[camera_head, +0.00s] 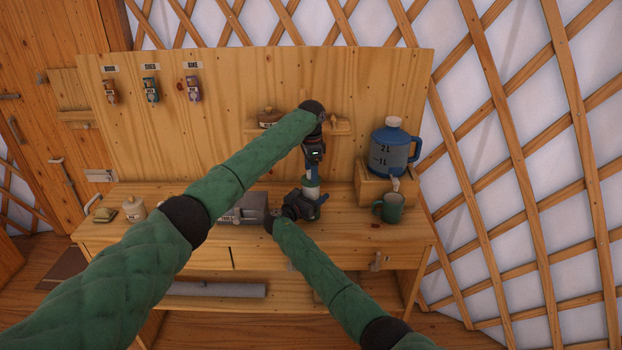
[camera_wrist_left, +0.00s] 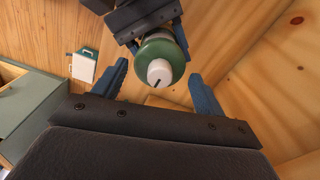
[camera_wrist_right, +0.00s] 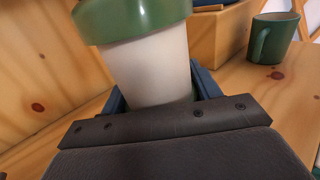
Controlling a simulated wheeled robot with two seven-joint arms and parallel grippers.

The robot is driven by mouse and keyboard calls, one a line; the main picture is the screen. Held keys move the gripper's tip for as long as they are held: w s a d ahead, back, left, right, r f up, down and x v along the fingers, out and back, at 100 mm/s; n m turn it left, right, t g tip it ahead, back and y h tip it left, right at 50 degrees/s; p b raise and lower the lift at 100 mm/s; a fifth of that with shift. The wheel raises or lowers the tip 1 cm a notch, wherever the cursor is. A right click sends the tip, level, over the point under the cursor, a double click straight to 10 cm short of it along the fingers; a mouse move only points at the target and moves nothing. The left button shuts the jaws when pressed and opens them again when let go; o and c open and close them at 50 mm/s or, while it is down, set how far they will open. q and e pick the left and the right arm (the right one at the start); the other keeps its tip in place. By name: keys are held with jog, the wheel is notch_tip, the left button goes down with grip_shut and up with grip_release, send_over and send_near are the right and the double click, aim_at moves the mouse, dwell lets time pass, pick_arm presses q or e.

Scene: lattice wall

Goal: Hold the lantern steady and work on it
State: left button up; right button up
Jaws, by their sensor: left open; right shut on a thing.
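The lantern (camera_head: 312,189) stands upright over the workbench, with a pale body and a green top. My right gripper (camera_head: 306,204) is shut on its body; the right wrist view shows the pale lantern body (camera_wrist_right: 150,68) between the blue fingers. My left gripper (camera_head: 313,172) is directly above the lantern, pointing down. In the left wrist view its blue fingers are open, either side of and apart from a white knob (camera_wrist_left: 160,72) with a dark mark on the green cap (camera_wrist_left: 152,48). The lantern's underside is hidden.
A grey toolbox (camera_head: 243,209) is left of the lantern. A green mug (camera_head: 391,208) and a blue jug (camera_head: 392,153) on a wooden box are at the right. Three labelled padlocks (camera_head: 152,90) hang on the backboard. A small shelf (camera_head: 341,127) is behind my left gripper.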

pick_arm(q)
jog(key=shift+r, duration=2.95)
jog(key=c, duration=0.3)
jog(key=shift+c, duration=1.2)
jog(key=m, duration=0.1)
jog(key=f+m, duration=0.1)
jog(key=m, duration=0.2)
jog(key=shift+f, duration=0.25)
jog(key=m, duration=0.2)
jog(key=f+m, duration=0.1)
jog(key=m, duration=0.1)
jog(key=shift+d+f+m, duration=0.1)
jog(key=shift+f+m, duration=0.05)
jog(key=shift+m, duration=0.15)
jog(key=m, duration=0.2)
jog(key=f+m, duration=0.1)
jog(key=m, duration=0.1)
jog(key=shift+f, duration=0.2)
jog(key=m, duration=0.1)
jog(key=f+m, duration=0.1)
jog(key=m, duration=0.3)
jog(key=shift+f, duration=0.4)
